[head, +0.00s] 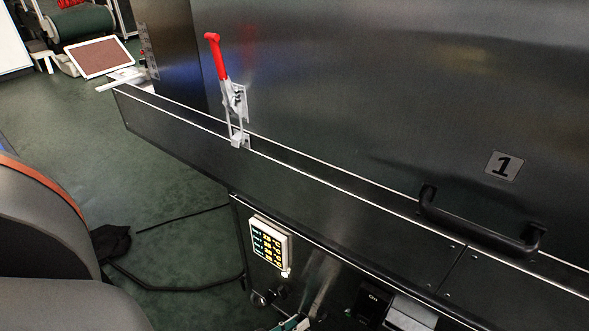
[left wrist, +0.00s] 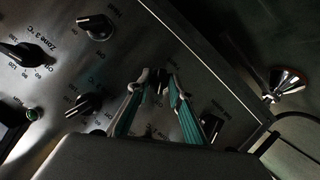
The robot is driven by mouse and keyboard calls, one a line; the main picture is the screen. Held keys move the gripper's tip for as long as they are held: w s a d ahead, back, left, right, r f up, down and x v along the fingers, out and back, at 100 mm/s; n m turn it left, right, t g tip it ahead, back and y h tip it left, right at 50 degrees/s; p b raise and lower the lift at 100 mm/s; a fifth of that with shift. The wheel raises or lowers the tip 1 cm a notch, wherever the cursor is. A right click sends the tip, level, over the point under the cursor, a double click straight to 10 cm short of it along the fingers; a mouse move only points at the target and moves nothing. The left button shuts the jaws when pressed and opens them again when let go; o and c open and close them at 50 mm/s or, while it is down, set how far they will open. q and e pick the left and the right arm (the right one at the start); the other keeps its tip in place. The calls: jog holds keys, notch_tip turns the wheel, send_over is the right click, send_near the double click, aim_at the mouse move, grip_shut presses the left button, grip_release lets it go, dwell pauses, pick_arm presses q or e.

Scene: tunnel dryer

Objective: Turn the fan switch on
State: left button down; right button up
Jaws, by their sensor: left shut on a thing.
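My left gripper (head: 293,323) shows at the bottom edge of the head view, in front of the dryer's lower control panel (head: 318,285). In the left wrist view, my left gripper (left wrist: 159,80) has its teal-padded fingers closed on a small dark knob (left wrist: 159,86) on the metal panel. The fingers partly hide the knob, and I cannot read its label. I cannot tell for sure that it is the fan switch. My right gripper is not in view.
Other black knobs, one on the Zone 3 dial (left wrist: 16,54) and one at the panel's top (left wrist: 97,27), stand nearby. A green lamp (left wrist: 32,114) is at left.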

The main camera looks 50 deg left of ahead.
pick_arm(q)
jog(key=shift+m, duration=0.3)
jog(key=c, duration=2.1)
grip_release()
jog(key=shift+c, duration=0.2)
jog(key=v, duration=0.7)
jog(key=shift+s+d+r, duration=0.15)
jog(key=shift+s+r, duration=0.05)
